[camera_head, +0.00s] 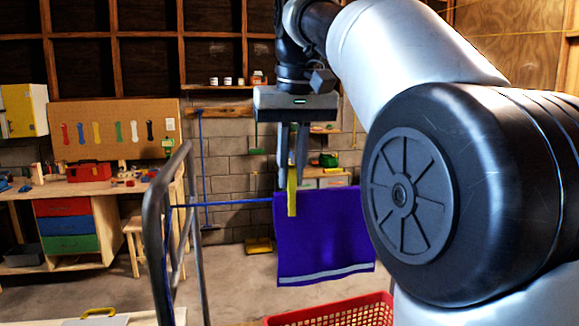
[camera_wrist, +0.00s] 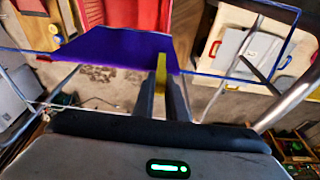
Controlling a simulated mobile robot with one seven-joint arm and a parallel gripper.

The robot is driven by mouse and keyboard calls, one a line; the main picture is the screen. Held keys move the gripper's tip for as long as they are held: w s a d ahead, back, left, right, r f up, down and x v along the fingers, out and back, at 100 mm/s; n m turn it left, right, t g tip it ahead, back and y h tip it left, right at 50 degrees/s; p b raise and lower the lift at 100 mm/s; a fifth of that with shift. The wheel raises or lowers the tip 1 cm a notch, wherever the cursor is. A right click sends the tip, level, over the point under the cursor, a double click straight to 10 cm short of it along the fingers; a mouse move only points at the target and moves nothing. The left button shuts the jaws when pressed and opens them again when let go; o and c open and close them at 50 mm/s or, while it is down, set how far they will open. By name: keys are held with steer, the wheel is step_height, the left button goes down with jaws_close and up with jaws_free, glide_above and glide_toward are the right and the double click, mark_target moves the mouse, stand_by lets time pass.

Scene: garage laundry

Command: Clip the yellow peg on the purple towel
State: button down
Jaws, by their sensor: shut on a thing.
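The purple towel (camera_head: 325,235) hangs from a blue line (camera_head: 240,203) in the head view. In the wrist view the towel (camera_wrist: 115,47) spreads left of the fingertips. My gripper (camera_head: 292,172) points down above the towel's top left corner. Its fingers are shut on the yellow peg (camera_head: 292,198), which points down and overlaps that corner in the head view. In the wrist view, the peg (camera_wrist: 161,68) between my fingers (camera_wrist: 163,90) overlaps the towel's right end. I cannot tell whether the peg's jaws straddle the cloth.
A red basket (camera_head: 330,312) stands below the towel. A grey metal tube frame (camera_head: 160,215) rises left of the line. A workbench (camera_head: 80,188) with coloured drawers and a wooden stool (camera_head: 135,235) stand at the left. Concrete floor shows between them.

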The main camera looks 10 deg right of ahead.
steer(key=c, duration=1.7)
jaws_free()
steer(key=shift+w, duration=0.1)
steer(key=p+v, duration=0.5)
steer(key=v, duration=0.6)
steer(key=s+f+t, duration=0.1)
steer(key=s+f, duration=0.5)
steer(key=f, duration=0.3)
steer(key=s+f+t, duration=0.1)
steer(key=s+f, duration=0.5)
steer(key=f, duration=0.4)
steer(key=s+f, duration=0.6)
steer(key=f, duration=0.3)
steer(key=shift+s+f+t, duration=0.1)
steer(key=shift+f+t, duration=0.25)
steer(key=shift+t, duration=0.05)
